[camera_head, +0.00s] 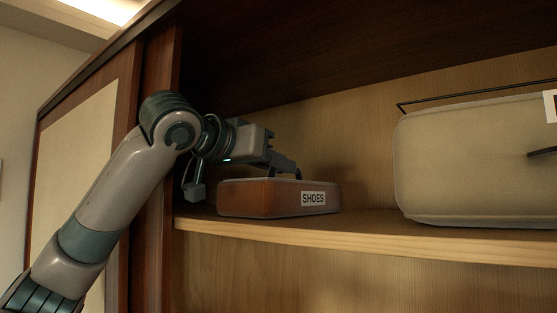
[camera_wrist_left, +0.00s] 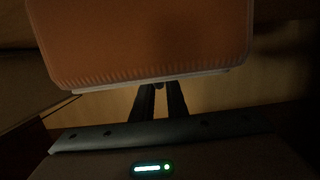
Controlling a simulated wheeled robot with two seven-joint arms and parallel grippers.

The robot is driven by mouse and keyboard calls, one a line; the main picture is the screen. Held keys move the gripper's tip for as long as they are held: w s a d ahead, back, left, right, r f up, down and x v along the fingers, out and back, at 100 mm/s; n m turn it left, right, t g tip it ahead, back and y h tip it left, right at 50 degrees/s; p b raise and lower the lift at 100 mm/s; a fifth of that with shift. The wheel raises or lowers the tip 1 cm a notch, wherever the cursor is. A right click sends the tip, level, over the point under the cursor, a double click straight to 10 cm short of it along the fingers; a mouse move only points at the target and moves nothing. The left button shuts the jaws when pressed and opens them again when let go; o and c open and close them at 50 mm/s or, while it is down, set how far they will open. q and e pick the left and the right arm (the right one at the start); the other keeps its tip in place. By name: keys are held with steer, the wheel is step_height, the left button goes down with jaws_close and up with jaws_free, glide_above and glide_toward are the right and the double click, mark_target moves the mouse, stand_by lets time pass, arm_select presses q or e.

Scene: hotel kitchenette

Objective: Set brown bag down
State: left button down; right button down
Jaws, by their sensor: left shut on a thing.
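The brown bag (camera_head: 262,198) is a low, box-shaped case with a white label reading "SHOES". In the head view it is at the left end of the wooden shelf, upright; whether it rests on the board or hovers just above cannot be told. My left gripper (camera_head: 286,168) reaches over its top and is shut on it, with the fingers partly hidden. In the left wrist view the bag (camera_wrist_left: 150,40) fills the upper part, with the dark fingers (camera_wrist_left: 158,95) at its near edge. My right gripper is not in view.
The shelf (camera_head: 330,235) has a pale wooden front edge. A large beige bag (camera_head: 470,160) stands on its right part, with a bare gap between the two bags. A dark cabinet upright (camera_head: 155,130) stands close behind my left arm. A dark panel is overhead.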

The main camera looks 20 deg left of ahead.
arm_select(q)
steer(key=shift+d, duration=0.1)
steer(key=c, duration=1.7)
jaws_free()
steer(key=shift+f, duration=0.1)
steer(key=shift+c, duration=0.2)
steer(key=shift+s, duration=0.1)
steer(key=shift+s+b, duration=0.3)
steer(key=shift+b, duration=0.1)
steer(key=b+v, duration=0.5)
steer(key=v, duration=0.6)
steer(key=shift+s+a, duration=0.15)
steer(key=shift+a, duration=0.05)
